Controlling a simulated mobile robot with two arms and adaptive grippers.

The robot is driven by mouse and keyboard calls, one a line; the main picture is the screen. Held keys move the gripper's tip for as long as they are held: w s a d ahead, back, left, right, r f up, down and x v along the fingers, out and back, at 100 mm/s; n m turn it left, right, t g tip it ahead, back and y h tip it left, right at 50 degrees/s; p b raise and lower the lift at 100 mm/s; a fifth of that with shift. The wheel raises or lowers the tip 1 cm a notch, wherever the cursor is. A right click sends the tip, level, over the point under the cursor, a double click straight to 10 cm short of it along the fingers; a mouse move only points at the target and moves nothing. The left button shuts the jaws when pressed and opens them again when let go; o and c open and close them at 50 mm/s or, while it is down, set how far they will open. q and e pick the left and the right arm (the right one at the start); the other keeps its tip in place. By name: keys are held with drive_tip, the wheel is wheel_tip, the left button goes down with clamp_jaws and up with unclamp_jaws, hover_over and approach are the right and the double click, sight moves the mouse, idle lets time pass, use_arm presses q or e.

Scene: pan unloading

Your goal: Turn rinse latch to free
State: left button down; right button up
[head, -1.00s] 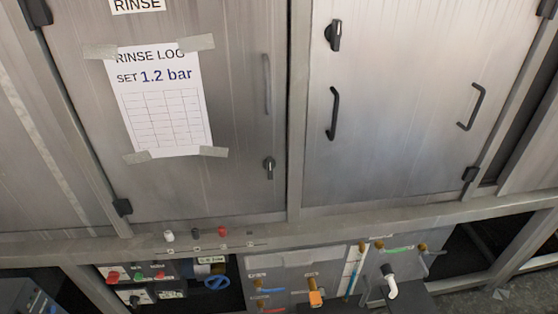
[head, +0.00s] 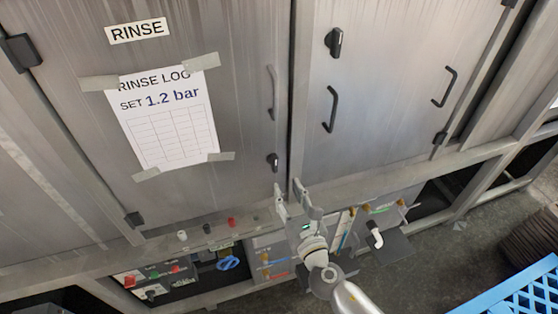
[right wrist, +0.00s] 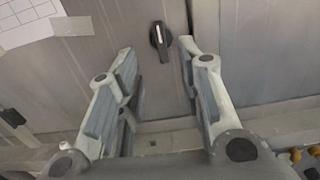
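The rinse latch (head: 272,162) is a small black turn knob low on the right side of the left steel door, which carries the RINSE label (head: 138,32). In the right wrist view the latch (right wrist: 161,40) stands nearly upright, with a light mark on its upper part. My right gripper (head: 292,192) is open and empty, below and slightly right of the latch in the head view. In the right wrist view its fingers (right wrist: 157,60) spread either side of the latch's line, apart from it. My left gripper is not in view.
A grey handle (head: 271,93) is above the latch. The right door has another black latch (head: 334,41) and a black handle (head: 331,109). A frame ledge with small knobs (head: 232,222) runs below the doors. A blue crate (head: 515,292) is at lower right.

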sight(276, 165)
drive_tip(key=x, duration=1)
drive_tip(key=shift+w+f, duration=0.1)
clamp_jaws()
